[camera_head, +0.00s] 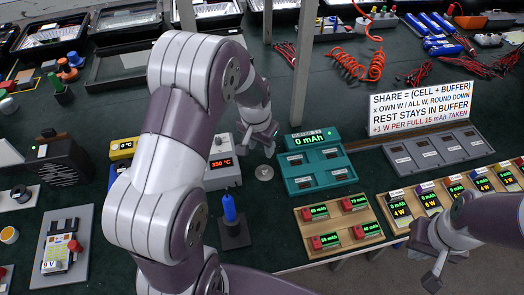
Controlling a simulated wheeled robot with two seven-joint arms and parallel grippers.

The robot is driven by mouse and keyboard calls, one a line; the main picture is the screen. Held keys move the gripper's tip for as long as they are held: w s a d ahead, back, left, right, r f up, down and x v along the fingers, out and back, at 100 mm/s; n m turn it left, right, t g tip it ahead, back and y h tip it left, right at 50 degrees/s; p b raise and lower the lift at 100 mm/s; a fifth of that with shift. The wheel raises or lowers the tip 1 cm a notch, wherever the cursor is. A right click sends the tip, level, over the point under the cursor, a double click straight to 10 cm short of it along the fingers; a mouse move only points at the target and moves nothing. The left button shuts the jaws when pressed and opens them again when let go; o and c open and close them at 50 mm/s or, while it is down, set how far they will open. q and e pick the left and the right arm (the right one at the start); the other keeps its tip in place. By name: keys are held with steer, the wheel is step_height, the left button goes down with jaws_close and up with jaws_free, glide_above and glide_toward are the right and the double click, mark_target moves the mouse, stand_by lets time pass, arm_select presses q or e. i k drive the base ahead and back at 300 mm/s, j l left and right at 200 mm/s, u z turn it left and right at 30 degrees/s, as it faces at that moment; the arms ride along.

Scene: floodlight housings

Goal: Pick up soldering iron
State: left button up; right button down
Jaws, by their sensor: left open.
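The soldering iron appears to be the upright blue handle (229,208) left of centre. It stands in a dark square stand (235,239) on the green bench. A grey station (219,171) with a red 350 °C display is just behind it. My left gripper (262,148) is open and empty, above the bench behind and to the right of the handle, apart from it. My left forearm and elbow pass close to the left of the handle. My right gripper (447,271) is at the front right edge, far from the iron; its fingers look apart and empty.
A teal meter box (312,160) reading 0 mAh stands right of the station. Wooden trays with cells (337,248) lie along the front edge. A small round metal piece (264,172) lies near the station. A white sign (421,112) stands at the right.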

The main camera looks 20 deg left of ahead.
mark_target(231, 218)
steer(key=u, duration=1.4)
